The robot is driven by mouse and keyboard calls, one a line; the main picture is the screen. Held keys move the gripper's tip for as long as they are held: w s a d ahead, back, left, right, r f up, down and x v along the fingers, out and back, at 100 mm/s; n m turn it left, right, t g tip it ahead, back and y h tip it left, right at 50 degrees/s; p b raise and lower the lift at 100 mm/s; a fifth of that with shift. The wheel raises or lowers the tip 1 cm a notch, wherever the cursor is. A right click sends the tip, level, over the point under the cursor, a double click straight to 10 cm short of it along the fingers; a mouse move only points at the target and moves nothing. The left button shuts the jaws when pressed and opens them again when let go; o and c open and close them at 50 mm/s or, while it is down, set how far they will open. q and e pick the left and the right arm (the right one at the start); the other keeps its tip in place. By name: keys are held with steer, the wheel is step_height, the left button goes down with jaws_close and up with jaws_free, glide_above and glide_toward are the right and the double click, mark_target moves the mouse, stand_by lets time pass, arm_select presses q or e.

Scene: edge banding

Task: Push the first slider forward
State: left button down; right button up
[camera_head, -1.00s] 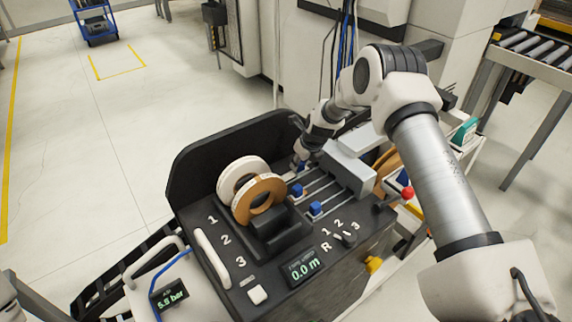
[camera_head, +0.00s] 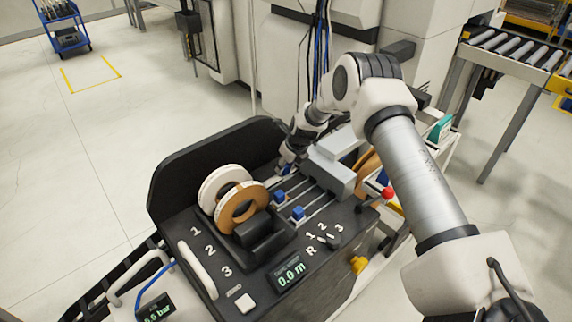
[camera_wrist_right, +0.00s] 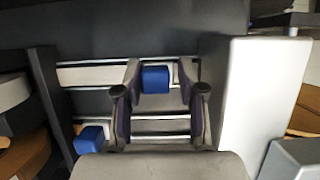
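The first slider's blue knob (camera_wrist_right: 155,78) shows in the right wrist view on the farthest rail, between the two fingers of my right gripper (camera_wrist_right: 159,92). The fingers stand apart, with a small gap on each side of the knob; contact is not clear. In the head view my right gripper (camera_head: 286,168) reaches down at the far end of the row of sliders and mostly hides this knob. The second slider's blue knob (camera_head: 279,197) and the third slider's blue knob (camera_head: 298,212) sit on the nearer rails. My left gripper is out of view.
A grey block (camera_head: 330,172) stands at the right end of the rails. White and brown tape rolls (camera_head: 243,206) stand left of them, before a black guard wall (camera_head: 175,180). A red-knobbed lever (camera_head: 388,193) stands at the right.

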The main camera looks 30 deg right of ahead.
steer(key=v, duration=1.2)
steer(key=shift+w, duration=0.1)
